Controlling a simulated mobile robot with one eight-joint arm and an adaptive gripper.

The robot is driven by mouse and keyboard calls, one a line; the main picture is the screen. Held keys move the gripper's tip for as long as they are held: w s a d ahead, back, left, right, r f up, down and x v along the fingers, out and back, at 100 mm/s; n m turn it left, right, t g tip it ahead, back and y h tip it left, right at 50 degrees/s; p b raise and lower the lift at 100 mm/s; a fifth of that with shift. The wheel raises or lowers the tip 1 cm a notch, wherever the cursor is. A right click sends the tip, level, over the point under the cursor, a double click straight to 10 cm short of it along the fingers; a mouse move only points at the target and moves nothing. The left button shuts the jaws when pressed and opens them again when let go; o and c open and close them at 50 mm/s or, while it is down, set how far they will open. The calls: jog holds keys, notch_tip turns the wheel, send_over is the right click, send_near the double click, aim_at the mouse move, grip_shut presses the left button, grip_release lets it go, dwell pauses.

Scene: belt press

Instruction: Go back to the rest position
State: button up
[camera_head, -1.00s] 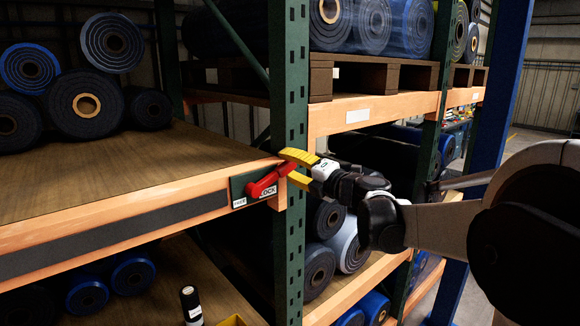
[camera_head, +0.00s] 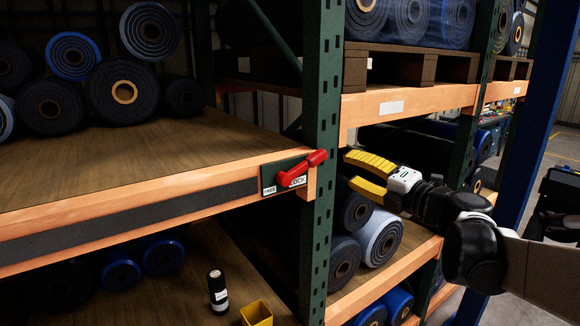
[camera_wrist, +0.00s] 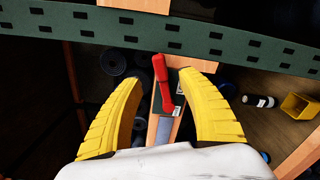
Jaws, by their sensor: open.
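My gripper (camera_head: 362,175) has yellow ribbed fingers and a white palm. It is open and empty, to the right of the green upright (camera_head: 321,110) in the head view. The red lever (camera_head: 300,169) sits on a plate marked FREE and LOCK at the right end of the orange shelf beam (camera_head: 130,213). The lever lies over the LOCK side, its tip pointing up and right. In the wrist view the red lever (camera_wrist: 161,80) shows between and beyond the spread fingers (camera_wrist: 160,115), apart from them.
Dark rolls (camera_head: 125,91) lie on the upper left shelf, and more rolls (camera_head: 378,238) on the right-hand shelves. A black bottle (camera_head: 217,291) and a yellow bin (camera_head: 257,313) stand on the lower shelf. A blue post (camera_head: 540,110) rises at the right. Open floor shows beyond it.

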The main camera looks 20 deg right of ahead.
jog(key=shift+a+f, duration=0.1)
jog(key=s+a+f+n+g+b, duration=0.5)
jog(key=a+f+n, duration=0.3)
jog(key=f+n, duration=0.35)
jog(key=s+a+f+n+g+b, duration=0.2)
jog(key=s+a+f+n+b, duration=0.2)
jog(key=a+f+n+b, duration=0.55)
jog(key=s+d+f+n+g+h+b, duration=0.1)
jog(key=s+f+n+b, duration=0.3)
jog(key=f+n, duration=0.7)
jog(key=s+d+f+n+g+h+b, duration=0.2)
jog(key=s+f+n+h+b, duration=0.2)
jog(key=s+f+n, duration=0.5)
jog(key=shift+f+n+h, duration=0.3)
jog(key=shift+f+n, duration=1.3)
jog(key=shift+n, duration=1.2)
jog(key=shift+d, duration=0.1)
